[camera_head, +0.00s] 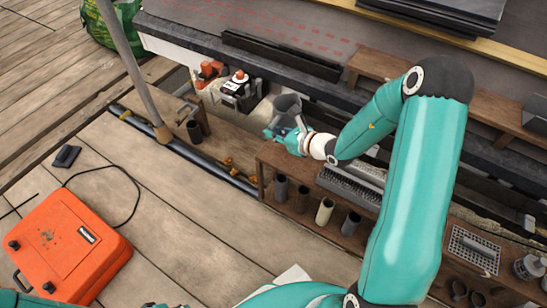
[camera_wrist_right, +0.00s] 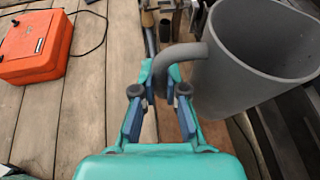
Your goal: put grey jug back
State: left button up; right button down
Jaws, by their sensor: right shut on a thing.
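The grey jug (camera_head: 287,104) is an open-topped, dull grey vessel with a curved handle. My right gripper (camera_head: 285,133) is shut on that handle and holds the jug up beyond the brown wooden shelf (camera_head: 270,153). In the right wrist view, the handle lies between the fingertips (camera_wrist_right: 160,85) and the jug's body (camera_wrist_right: 225,85) is to the right, its mouth showing and looking empty. What is directly under the jug is partly hidden by it and the gripper. Only teal scraps, perhaps of my left arm, show at the bottom edge of the head view; its fingers cannot be made out.
Several cups (camera_head: 325,211) sit along the shelf's front. An orange-and-white machine (camera_head: 239,90) stands left of the jug. A pole (camera_head: 130,70) rises beside a dark cup (camera_head: 195,131). An orange case (camera_head: 65,248) lies on the planks. The roof edge (camera_head: 200,45) runs behind.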

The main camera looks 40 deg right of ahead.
notch_tip(320, 180, down, 10)
jog(key=b, duration=0.3)
jog(key=shift+r, duration=0.3)
jog(key=c, duration=1.2)
grip_release()
